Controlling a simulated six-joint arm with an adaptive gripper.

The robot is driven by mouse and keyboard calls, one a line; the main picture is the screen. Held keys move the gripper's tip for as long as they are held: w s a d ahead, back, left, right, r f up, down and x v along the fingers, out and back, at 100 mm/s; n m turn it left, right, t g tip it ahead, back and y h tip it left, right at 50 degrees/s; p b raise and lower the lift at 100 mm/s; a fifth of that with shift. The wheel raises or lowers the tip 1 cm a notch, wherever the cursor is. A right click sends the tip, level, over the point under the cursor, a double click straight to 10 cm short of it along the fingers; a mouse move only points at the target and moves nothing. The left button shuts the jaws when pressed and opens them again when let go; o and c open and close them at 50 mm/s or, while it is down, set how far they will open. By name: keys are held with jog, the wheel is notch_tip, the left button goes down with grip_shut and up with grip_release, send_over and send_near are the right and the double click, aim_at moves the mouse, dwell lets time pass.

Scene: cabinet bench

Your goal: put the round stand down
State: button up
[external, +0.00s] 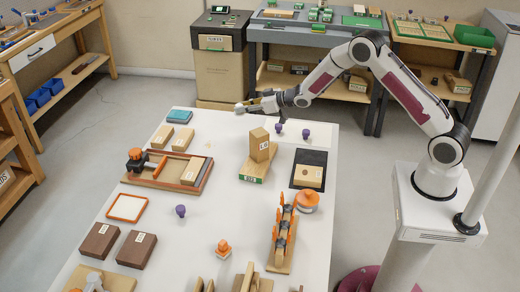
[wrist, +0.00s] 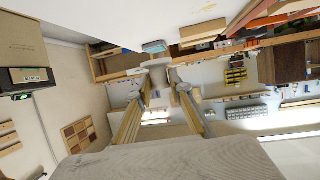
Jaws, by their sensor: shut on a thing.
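My gripper (external: 250,105) reaches out to the left, above the far end of the white table. In the wrist view the two fingers (wrist: 158,92) are closed in on a pale grey piece (wrist: 156,68) with a wider end and a narrower stem, apparently the round stand. In the external view it is a small light shape (external: 239,108) at the fingertips, clear of the tabletop. Its exact shape and tilt are hard to tell at this size.
The white table (external: 230,215) carries a teal box (external: 180,116), a wooden tray (external: 148,178), a wooden block (external: 262,145) on a green-fronted base, a black mat (external: 298,179) and purple knobs (external: 306,133). Bare tabletop lies between the tray and the block.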

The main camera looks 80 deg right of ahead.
jog(key=s+a+r+y, duration=0.15)
jog(key=a+r, duration=0.25)
jog(key=a, duration=0.4)
jog(key=s+a+r+h, duration=0.1)
jog(key=s+a+r, duration=0.25)
jog(key=a, duration=0.55)
jog(key=s+a+r+n+y, duration=0.1)
jog(key=s+a+r, duration=0.3)
jog(key=s+a, duration=0.5)
jog(key=shift+a+n, duration=0.3)
jog(key=shift+a, duration=1)
